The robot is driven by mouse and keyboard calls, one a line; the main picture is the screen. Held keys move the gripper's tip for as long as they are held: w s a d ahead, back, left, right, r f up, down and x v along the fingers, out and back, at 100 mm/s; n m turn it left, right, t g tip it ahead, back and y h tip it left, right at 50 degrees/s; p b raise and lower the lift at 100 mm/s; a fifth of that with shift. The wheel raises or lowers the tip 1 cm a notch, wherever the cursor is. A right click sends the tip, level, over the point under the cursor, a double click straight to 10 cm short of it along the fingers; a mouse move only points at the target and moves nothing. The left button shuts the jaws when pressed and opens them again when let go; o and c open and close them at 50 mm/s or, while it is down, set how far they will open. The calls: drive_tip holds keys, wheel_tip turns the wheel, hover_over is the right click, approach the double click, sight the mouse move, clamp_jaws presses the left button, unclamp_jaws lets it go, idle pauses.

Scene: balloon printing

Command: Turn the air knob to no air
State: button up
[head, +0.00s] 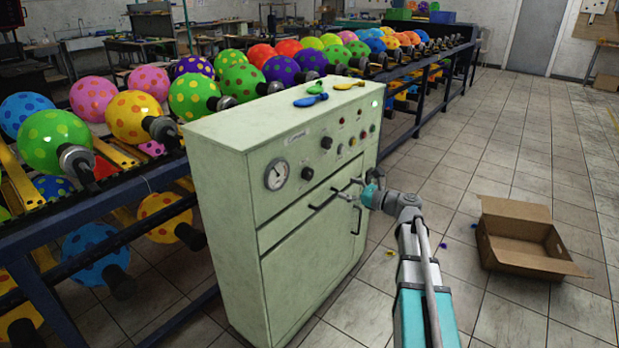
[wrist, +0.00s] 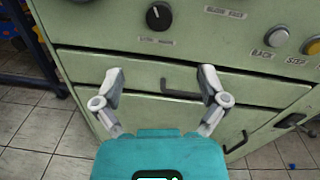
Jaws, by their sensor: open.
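The pale green control cabinet (head: 225,215) carries two black knobs on its front. One knob (head: 307,173) is beside the round gauge; the other (head: 326,142) is higher and to the right. A black knob (wrist: 158,16) also shows at the top of the wrist view, with a small label below it that I cannot read. I cannot tell which knob is the air knob. My gripper (head: 350,189) is in front of the cabinet, below the knob row. In the wrist view my gripper (wrist: 162,76) is open and empty, its fingers spread below the knob and apart from it.
A round gauge (head: 277,174) sits left of the knobs. A grey button (wrist: 278,36) and a yellow button (wrist: 312,45) are to the right. A drawer handle (wrist: 180,87) projects near my fingers. A cardboard box (head: 525,241) lies on the open tiled floor.

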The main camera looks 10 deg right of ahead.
sight(311, 175)
drive_tip(key=x, duration=1.4)
drive_tip(key=shift+f, duration=0.1)
drive_tip(key=shift+s, duration=0.1)
drive_tip(key=c, duration=1.1)
drive_tip(key=shift+c, duration=0.2)
